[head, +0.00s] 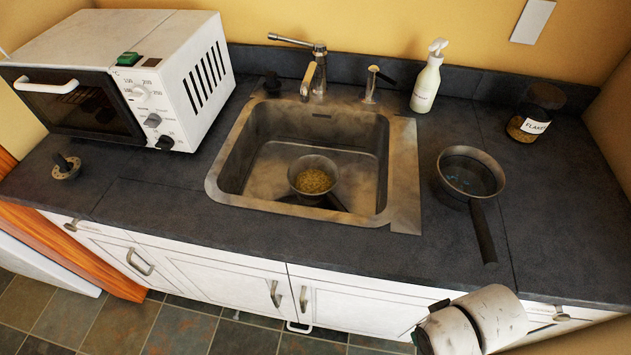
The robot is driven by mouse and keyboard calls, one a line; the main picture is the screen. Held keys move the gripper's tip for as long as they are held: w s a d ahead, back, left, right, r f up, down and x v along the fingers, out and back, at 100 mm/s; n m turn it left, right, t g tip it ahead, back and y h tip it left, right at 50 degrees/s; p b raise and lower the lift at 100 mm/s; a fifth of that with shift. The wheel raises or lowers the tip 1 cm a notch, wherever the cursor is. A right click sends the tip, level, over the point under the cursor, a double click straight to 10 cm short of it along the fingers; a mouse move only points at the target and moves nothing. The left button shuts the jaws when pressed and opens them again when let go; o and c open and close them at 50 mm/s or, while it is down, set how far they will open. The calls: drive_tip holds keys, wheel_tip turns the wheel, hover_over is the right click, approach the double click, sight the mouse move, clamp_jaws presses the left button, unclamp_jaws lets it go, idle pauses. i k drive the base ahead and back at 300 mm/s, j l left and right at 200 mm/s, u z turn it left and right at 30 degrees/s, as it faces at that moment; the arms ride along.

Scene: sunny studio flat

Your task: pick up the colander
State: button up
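A small round metal bowl (314,163) with a golden-brown inside sits in the sink and looks most like the colander. I cannot make out holes in it, or whether the golden-brown part is its own bottom or something in it. A dark shape lies beside and below it on the sink floor. The sink (262,168) is a steel basin set in the dark counter, and its walls surround the bowl. White, worn links of my arm show at the bottom right, in front of the cabinets. My gripper is not in the picture.
A faucet (316,75) stands behind the sink. A white toaster oven (190,50) is at left, near a small round object (66,167). At right are a pan (484,232), a soap bottle (427,82) and a jar (526,127). Counter right of the pan is clear.

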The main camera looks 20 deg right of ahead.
sight(313, 176)
drive_tip(key=l+u, duration=0.35)
drive_tip(key=k+l+u, duration=0.1)
drive_tip(key=l+u, duration=0.3)
